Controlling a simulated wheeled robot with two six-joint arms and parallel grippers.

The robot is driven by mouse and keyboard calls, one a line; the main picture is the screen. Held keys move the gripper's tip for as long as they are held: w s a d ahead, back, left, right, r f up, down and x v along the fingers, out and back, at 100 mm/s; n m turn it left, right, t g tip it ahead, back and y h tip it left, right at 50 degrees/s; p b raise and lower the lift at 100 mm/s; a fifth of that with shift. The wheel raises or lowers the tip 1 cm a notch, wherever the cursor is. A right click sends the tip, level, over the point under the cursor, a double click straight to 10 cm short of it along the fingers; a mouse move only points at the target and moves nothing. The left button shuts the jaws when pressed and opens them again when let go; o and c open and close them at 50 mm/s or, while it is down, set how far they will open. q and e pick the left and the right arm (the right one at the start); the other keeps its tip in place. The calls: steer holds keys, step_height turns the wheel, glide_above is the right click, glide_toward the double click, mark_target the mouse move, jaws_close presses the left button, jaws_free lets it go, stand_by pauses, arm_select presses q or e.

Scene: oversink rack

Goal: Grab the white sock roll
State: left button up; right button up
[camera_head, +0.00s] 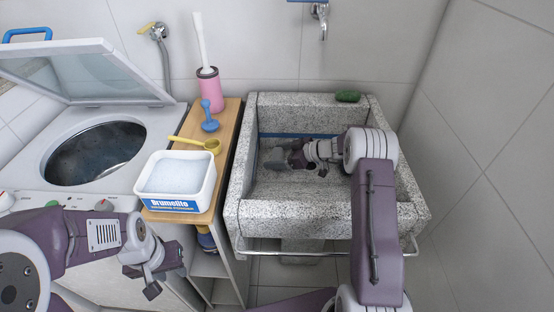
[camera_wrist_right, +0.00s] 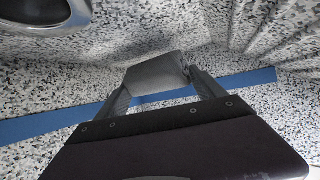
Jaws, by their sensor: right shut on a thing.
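The sock roll (camera_wrist_right: 156,72) looks grey in the shade of the stone sink. It sits between the two fingers of my right gripper (camera_wrist_right: 165,90), which is shut on it. In the head view my right gripper (camera_head: 297,160) is low inside the sink basin, and a pale grey shape, the sock roll (camera_head: 274,157), shows at its tip. My left gripper (camera_head: 166,276) is empty in front of the washing machine, with its fingers apart.
The speckled stone sink (camera_head: 400,205) has high walls around my right gripper, a blue strip inside and a front rail. A green soap (camera_head: 348,96) lies on its back rim. A wooden shelf (camera_head: 228,125) holds a detergent tub (camera_head: 178,205), yellow scoop and pink brush holder (camera_head: 210,92).

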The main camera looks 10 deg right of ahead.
step_height(320, 180, up, 2)
steer(key=shift+r, duration=0.15)
steer(key=s+d+r+p, duration=0.1)
steer(key=s+d+r, duration=0.5)
steer(key=s, duration=0.3)
steer(key=shift+s+d+r, duration=0.3)
steer(key=shift+d+r, duration=0.05)
steer(key=shift+r, duration=0.05)
